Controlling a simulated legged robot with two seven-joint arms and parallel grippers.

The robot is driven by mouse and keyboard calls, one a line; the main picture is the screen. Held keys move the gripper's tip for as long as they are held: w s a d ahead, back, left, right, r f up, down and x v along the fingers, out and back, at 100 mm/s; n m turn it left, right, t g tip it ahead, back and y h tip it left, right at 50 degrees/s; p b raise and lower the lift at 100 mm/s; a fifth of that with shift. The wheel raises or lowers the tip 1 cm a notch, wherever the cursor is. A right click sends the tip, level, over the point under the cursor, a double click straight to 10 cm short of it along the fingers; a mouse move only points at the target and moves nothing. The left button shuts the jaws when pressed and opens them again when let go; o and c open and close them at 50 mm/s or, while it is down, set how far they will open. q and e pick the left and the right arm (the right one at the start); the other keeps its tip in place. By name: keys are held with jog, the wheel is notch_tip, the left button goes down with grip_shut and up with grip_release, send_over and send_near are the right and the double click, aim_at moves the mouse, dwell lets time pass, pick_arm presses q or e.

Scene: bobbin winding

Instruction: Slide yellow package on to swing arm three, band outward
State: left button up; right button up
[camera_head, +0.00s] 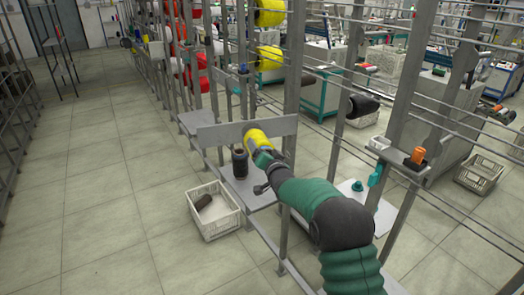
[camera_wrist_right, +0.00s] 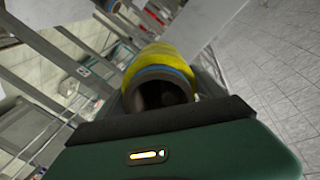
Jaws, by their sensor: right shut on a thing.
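The yellow package (camera_head: 257,139) is held by my right gripper (camera_head: 265,156) in front of a flat grey plate on the rack, above a small shelf. In the right wrist view the yellow package (camera_wrist_right: 163,55) is tilted, with its dark hollow core and a blue band around the end facing the camera. The gripper's fingers are mostly hidden by the package and the green gripper body. I cannot tell which holder is swing arm three, nor whether the package touches one. My left gripper is not in view.
A dark upright bobbin (camera_head: 240,162) stands on the shelf (camera_head: 252,190). A white crate (camera_head: 214,222) holding a dark bobbin is on the floor. Other yellow packages (camera_head: 270,57) and red packages (camera_head: 196,72) hang on the rack. Metal posts flank my arm. The left aisle floor is clear.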

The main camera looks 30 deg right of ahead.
jog(key=o, duration=1.6)
jog(key=s+a+r+b, duration=0.1)
jog(key=s+a, duration=0.1)
jog(key=s, duration=1.4)
jog(key=shift+s+a+b, duration=0.3)
jog(key=shift+a, duration=0.1)
jog(key=shift+r, duration=0.1)
